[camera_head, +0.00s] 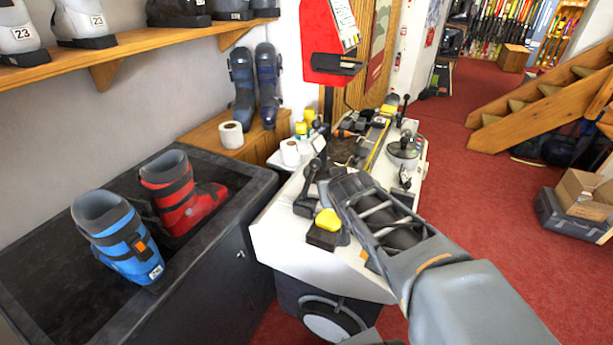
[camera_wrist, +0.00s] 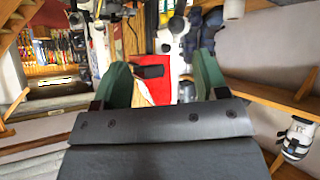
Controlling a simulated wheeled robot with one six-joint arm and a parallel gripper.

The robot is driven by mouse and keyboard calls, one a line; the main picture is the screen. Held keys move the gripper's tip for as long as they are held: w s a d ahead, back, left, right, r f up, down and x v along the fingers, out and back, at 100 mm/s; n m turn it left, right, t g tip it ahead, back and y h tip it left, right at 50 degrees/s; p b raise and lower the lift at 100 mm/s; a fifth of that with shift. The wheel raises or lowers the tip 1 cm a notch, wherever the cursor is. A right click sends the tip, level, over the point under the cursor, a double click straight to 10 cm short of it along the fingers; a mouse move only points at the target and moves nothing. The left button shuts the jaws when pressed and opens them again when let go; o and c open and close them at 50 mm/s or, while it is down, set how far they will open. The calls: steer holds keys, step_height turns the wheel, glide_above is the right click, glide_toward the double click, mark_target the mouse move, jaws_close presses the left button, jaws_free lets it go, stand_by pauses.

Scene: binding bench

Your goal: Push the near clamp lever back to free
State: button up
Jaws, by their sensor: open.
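The white binding bench (camera_head: 275,232) stands in the middle of the head view. A black upright lever (camera_head: 309,180) rises at its near left end, beside a yellow-topped black block (camera_head: 328,220); it appears to be the near clamp lever. A second black lever (camera_head: 405,104) stands farther along the bench. My arm reaches in from the lower right, and its end lies close to the right of the near lever; whether they touch I cannot tell. In the wrist view my gripper (camera_wrist: 163,76) shows two green fingers wide apart with nothing held between them. I cannot make out the lever there.
Paper rolls (camera_head: 290,153) stand just left of the bench. A red stand (camera_head: 335,45) with a black tray rises behind. A dark-topped cabinet with a blue boot (camera_head: 120,237) and a red boot (camera_head: 183,197) is at left. Red floor (camera_head: 470,205) at right is open.

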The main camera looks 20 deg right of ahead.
steer(key=w+d+f+t+b, duration=0.4)
steer(key=n+t+y+b, duration=0.3)
steer(key=n+y+b, duration=0.1)
steer(key=y+b, duration=0.2)
glide_toward(319, 168)
steer(key=w, duration=0.4)
steer(key=w+a, duration=0.1)
steer(key=w, duration=0.3)
steer(key=w+a, duration=0.1)
steer(key=w, duration=0.3)
steer(key=shift+w+f+p, duration=0.1)
steer(key=shift+f+p, duration=0.05)
steer(key=shift+p, duration=0.15)
